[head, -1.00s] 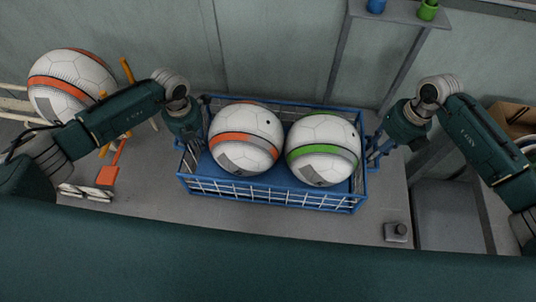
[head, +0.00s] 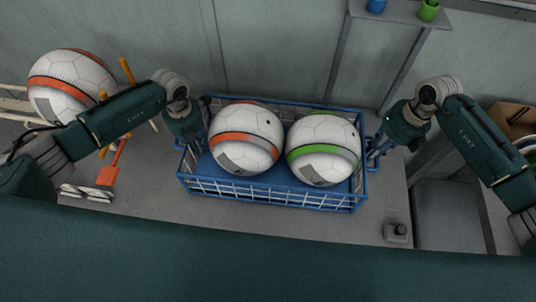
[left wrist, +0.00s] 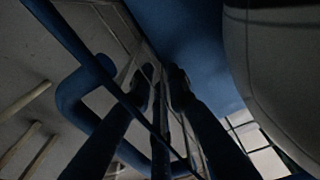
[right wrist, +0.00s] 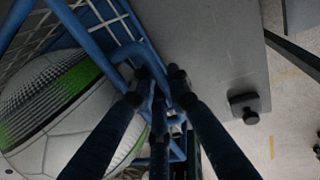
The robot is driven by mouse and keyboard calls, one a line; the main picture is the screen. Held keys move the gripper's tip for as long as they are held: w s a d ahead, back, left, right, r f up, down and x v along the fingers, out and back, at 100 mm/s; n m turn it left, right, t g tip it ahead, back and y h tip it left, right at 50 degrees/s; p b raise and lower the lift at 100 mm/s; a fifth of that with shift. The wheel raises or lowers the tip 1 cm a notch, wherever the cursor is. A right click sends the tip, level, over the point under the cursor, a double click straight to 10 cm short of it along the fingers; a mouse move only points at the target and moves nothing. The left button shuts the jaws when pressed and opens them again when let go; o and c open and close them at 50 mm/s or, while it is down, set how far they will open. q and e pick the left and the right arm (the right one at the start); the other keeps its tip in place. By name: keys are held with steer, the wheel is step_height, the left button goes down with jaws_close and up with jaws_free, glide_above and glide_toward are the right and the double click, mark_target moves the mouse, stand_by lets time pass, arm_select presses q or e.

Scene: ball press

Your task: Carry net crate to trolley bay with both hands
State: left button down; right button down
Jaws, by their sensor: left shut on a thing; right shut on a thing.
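The blue net crate (head: 270,193) sits on the grey bench with two white balls in it. The left ball (head: 245,138) has an orange band and the right ball (head: 322,149) a green band; the green-banded one (right wrist: 65,110) also fills the left of the right wrist view. My left gripper (head: 187,146) is shut on the crate's left end handle, a blue bar (left wrist: 78,90) in the left wrist view. My right gripper (head: 375,155) is shut on the right end handle, also a blue bar (right wrist: 150,62) in the right wrist view. I cannot pick out the trolley bay.
Another orange-banded ball (head: 70,85) rests on a pale rack at the left, near an orange tool (head: 108,172). A small dark knob block (head: 397,232) is at the bench's right front. A shelf (head: 400,14) with blue and green cups is on the back wall. A cardboard box (head: 512,118) stands right.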

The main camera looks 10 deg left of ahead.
steer(key=shift+r+p, duration=2.4)
steer(key=shift+r, duration=0.2)
steer(key=shift+f, duration=0.1)
